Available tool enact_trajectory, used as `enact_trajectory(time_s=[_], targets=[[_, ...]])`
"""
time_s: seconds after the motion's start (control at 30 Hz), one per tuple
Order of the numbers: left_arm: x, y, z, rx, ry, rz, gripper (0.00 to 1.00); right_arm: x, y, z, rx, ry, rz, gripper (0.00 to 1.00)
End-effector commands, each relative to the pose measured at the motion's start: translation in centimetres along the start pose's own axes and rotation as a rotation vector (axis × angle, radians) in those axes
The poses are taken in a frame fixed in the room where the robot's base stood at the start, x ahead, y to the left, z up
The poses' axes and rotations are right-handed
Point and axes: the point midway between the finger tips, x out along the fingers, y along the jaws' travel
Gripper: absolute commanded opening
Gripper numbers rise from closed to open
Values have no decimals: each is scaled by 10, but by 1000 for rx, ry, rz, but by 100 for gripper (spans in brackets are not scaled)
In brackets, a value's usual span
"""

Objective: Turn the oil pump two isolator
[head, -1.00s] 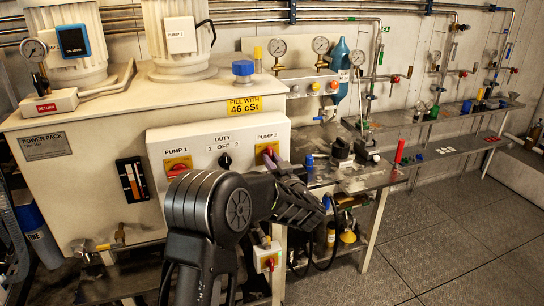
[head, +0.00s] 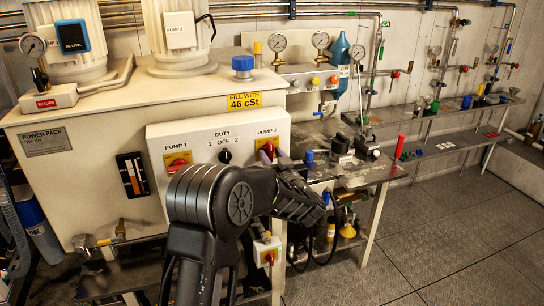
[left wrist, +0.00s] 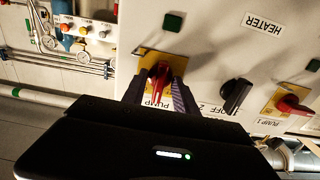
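The pump 2 isolator is a red rotary handle (head: 266,149) on a yellow plate, at the right of the white control box. In the left wrist view its red handle (left wrist: 160,75) stands roughly upright in the picture. My left gripper (head: 279,157) is at the isolator from the right in the head view, its fingertips partly hidden. In the left wrist view the left gripper (left wrist: 160,88) has one finger on each side of the handle, with plate and label showing between. The fingers look open around it; contact is not clear. My right gripper is not in view.
The pump 1 isolator (head: 177,164) and the black duty switch (head: 225,156) sit left on the same box. A lower red isolator (head: 267,252) hangs below. A cluttered bench (head: 365,175) stands to the right; the floor (head: 450,250) beyond is clear.

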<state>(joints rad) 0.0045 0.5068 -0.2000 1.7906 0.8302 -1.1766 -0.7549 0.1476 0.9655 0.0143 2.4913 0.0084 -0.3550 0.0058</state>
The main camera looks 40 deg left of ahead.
Motion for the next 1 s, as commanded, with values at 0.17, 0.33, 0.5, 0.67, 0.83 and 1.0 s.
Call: enact_trajectory(time_s=[0.17,0.33,0.5,0.67,0.83,1.0], targets=[[-6,1,0,-2,1,1,35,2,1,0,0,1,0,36],[-27,1,1,-2,1,3,35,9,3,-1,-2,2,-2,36],[-56,1,2,-1,0,3,35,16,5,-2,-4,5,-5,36],[-74,0,1,-1,0,1,35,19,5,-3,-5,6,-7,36],[-79,0,0,1,0,0,35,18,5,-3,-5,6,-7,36],[-78,0,0,0,0,0,35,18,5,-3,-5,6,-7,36]])
